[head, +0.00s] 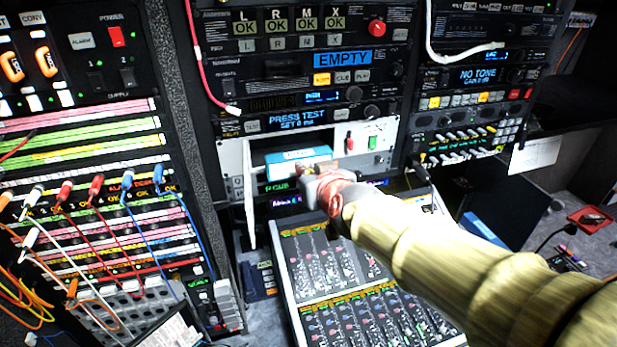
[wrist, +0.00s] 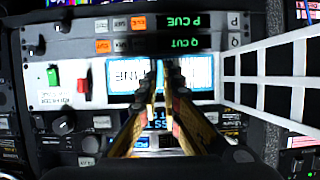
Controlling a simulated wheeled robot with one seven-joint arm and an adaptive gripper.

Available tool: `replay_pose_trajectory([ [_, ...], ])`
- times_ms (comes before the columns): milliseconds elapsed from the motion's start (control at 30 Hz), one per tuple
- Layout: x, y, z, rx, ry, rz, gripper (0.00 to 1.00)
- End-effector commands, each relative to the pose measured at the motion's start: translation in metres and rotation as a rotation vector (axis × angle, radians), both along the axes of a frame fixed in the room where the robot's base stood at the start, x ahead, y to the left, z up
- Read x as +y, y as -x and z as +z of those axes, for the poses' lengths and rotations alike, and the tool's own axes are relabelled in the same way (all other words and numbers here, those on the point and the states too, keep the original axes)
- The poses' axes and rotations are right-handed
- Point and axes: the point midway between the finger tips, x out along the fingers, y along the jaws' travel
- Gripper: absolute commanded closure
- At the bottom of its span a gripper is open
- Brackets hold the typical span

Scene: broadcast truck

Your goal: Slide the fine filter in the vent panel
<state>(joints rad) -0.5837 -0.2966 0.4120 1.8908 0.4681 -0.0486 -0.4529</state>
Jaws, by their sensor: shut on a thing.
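The vent panel (head: 385,150) is a light grey rack unit, also in the wrist view (wrist: 75,60), where it appears upside down. Its white grille door (head: 249,195) stands open at the left; in the wrist view the slatted door (wrist: 270,75) is at the right. The fine filter (head: 298,155) is a blue-and-white block at the panel's opening; its face, lettered "FINE" (wrist: 125,73), shows in the wrist view. My gripper (wrist: 162,75) is shut on the filter near the middle of its face. How deep the filter sits in the opening is hard to tell.
Green (head: 373,142) and red (head: 350,140) switches sit on the panel right of the opening. A mixing desk (head: 330,265) lies below. A patch bay with hanging cables (head: 100,215) is at the left. A white cable (head: 440,45) hangs at the upper right.

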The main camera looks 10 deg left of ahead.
Motion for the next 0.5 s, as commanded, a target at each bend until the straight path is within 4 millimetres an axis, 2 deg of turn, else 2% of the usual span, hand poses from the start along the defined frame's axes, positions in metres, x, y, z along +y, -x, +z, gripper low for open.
replay_pose_trajectory([
  [200,0.010,-0.017,0.000,0.000,-0.001,0.000,1.00],
  [500,0.017,-0.028,0.000,0.000,-0.001,0.000,1.00],
])
